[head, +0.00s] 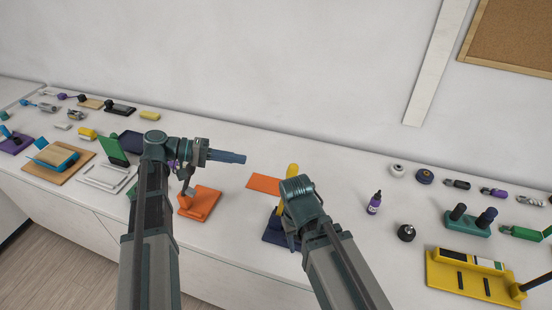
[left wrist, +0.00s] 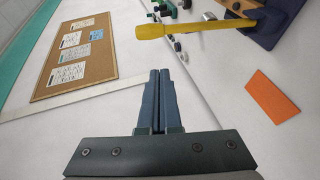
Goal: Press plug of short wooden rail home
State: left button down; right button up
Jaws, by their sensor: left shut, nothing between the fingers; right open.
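My left gripper (head: 228,156) is shut and empty above the counter, its blue fingers pointing right. Its closed fingers also show in the left wrist view (left wrist: 159,95), with nothing between them. My right gripper (head: 288,238) points down over a dark blue base (head: 274,239); it is open, but my arm largely hides its fingers. A yellow bar (head: 292,172) stands up from that base; it also shows in the left wrist view (left wrist: 190,28).
A purple bottle (head: 374,203) stands right of my right arm. A yellow rack (head: 452,284) is at the front right. The counter's middle back is clear.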

pick_arm(q)
jog(key=s+b+x, duration=0.1)
jog(key=x, duration=0.4)
jog(key=r+b+x, duration=0.1)
jog(key=x, duration=0.5)
jog(key=shift+s+d+r+h+b, duration=0.25)
jog(key=shift+s+d+h+b, duration=0.05)
jog(key=shift+s+d+b, duration=0.15)
